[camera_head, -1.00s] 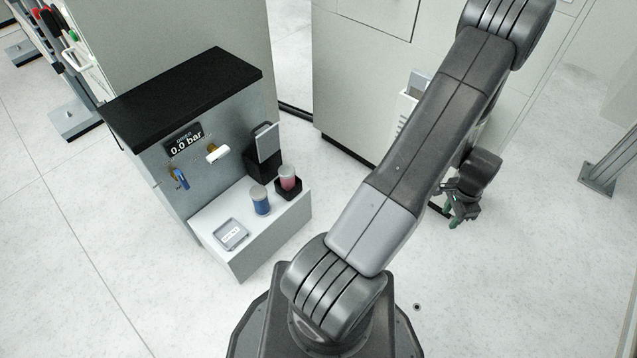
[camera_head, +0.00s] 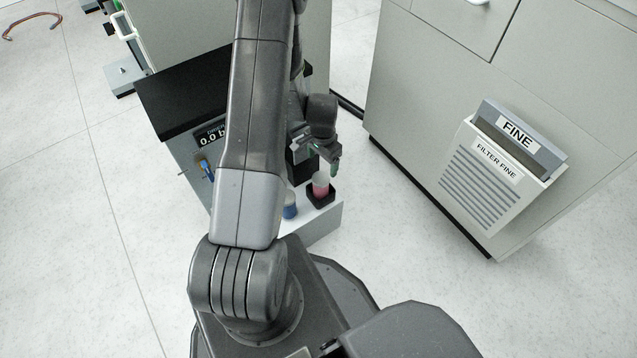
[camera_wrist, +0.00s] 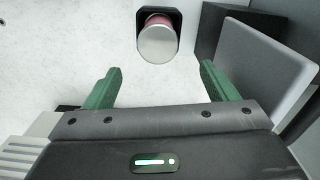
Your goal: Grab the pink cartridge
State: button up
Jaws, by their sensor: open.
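The pink cartridge (camera_head: 321,184) has a pale grey top and stands upright in a black square holder (camera_head: 322,198) on the white ledge of the machine. In the wrist view the cartridge (camera_wrist: 156,40) shows from above, ahead of the fingers and midway between them. My gripper (camera_head: 327,163) is beside and above the cartridge in the head view. In the wrist view its green fingers (camera_wrist: 158,85) are spread apart with nothing between them.
A blue cartridge (camera_head: 290,205) stands left of the pink one, partly behind my arm. A grey panel (camera_wrist: 258,68) on a black block is close to the right finger. A cabinet with a FINE filter box (camera_head: 505,165) stands at right.

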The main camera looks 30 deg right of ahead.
aim_at(321, 178)
jog(key=f, duration=0.3)
jog(key=f+b, duration=0.1)
jog(key=f, duration=0.1)
jog(key=shift+w+a, duration=0.15)
jog(key=shift+a, duration=0.15)
jog(key=shift+s+a+f+b, duration=0.1)
jog(key=shift+f+b, duration=0.2)
jog(key=shift+f, duration=0.75)
jog(key=shift+s+d+f+b, duration=0.15)
jog(key=shift+f+b, duration=0.2)
jog(key=shift+f, duration=0.65)
jog(key=shift+s+a+f+b, duration=0.15)
jog(key=shift+f+b, duration=0.15)
jog(key=shift+f, duration=0.75)
jog(key=shift+r, duration=0.1)
jog(key=c, duration=1.3)
jog(key=shift+r, duration=0.1)
